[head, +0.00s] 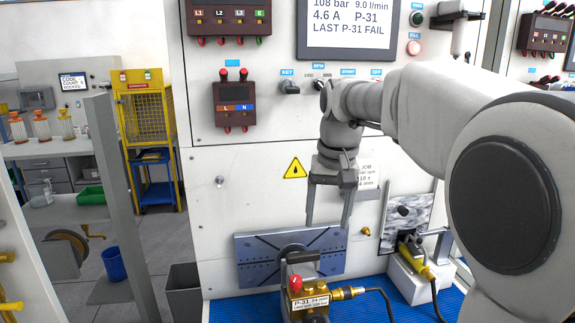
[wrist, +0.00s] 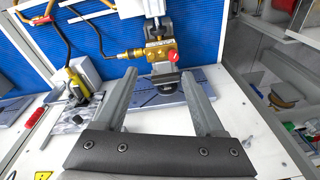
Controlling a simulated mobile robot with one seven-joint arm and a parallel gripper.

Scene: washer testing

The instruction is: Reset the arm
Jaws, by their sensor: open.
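My arm reaches in from the right in the head view, with the forearm level and the wrist bent down. My gripper (head: 328,225) points down, its two long grey fingers apart and empty, in front of the white panel and above the grey-blue slotted plate (head: 262,264). In the wrist view my gripper (wrist: 162,112) shows both fingers spread with nothing between them. Beyond the fingertips is a brass pump (wrist: 156,51) with a red knob; it also shows in the head view (head: 306,299), labelled P-31, clamped at the plate. The fingers appear clear of it.
The test panel carries a screen (head: 350,24) reading "LAST P-31 FAIL" and a key switch (head: 289,87). A blue mat (head: 246,309) covers the bench. A yellow cage (head: 146,115) stands at left.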

